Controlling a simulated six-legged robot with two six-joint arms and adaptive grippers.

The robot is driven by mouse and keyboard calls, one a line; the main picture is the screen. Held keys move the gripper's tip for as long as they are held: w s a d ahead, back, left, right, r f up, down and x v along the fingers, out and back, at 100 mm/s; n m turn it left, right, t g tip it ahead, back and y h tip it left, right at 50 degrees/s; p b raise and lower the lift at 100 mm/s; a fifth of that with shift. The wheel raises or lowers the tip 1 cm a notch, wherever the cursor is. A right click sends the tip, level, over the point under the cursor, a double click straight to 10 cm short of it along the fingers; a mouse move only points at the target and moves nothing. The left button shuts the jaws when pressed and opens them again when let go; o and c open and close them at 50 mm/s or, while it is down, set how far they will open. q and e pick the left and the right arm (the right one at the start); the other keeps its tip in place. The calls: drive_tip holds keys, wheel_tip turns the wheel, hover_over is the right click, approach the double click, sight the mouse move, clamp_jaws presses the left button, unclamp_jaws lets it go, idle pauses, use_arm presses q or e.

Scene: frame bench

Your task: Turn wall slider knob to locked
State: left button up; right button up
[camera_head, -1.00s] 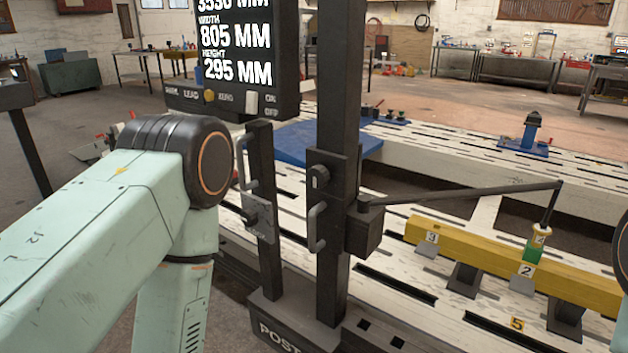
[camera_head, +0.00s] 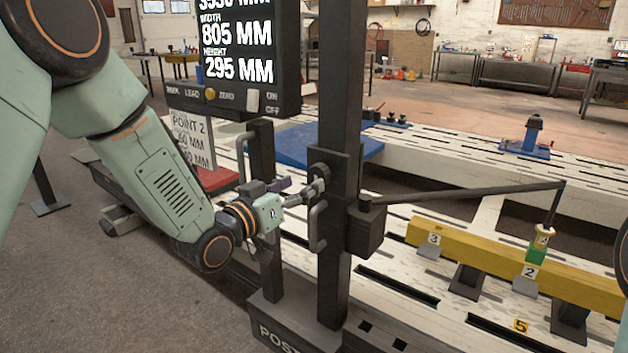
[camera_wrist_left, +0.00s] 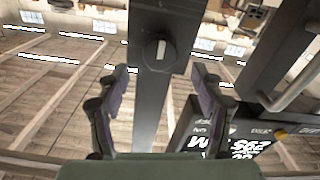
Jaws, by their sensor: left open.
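The knob (camera_wrist_left: 157,48), a dark round disc with a pale grip bar, sits on a dark plate on the upright post; in the left wrist view the bar is nearly upright. In the head view the knob (camera_head: 318,172) is partly covered by my fingers. My left gripper (camera_head: 318,187) reaches in from the left, its fingertips close to the knob. In the left wrist view its two fingers (camera_wrist_left: 162,72) are spread, one on each side of the post, with nothing between the pads; contact with the knob does not show. My right gripper is out of view.
The dark post (camera_head: 337,110) has a bow handle (camera_head: 317,228) just below the knob. A shorter dark upright (camera_head: 268,150) with its own handle stands left, close to my wrist. A display box (camera_head: 245,60) hangs above. A yellow beam (camera_head: 480,252) lies right, with a thin probe arm above it.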

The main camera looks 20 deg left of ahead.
sight(316, 176)
use_arm(q)
drive_tip(key=b+x, duration=0.1)
drive_tip(key=x, duration=0.3)
drive_tip(key=shift+f, duration=0.15)
drive_tip(key=shift+w+d, duration=0.2)
drive_tip(key=shift+w, duration=0.4)
drive_tip(key=shift+c, duration=0.3)
drive_tip(key=c, duration=1.1)
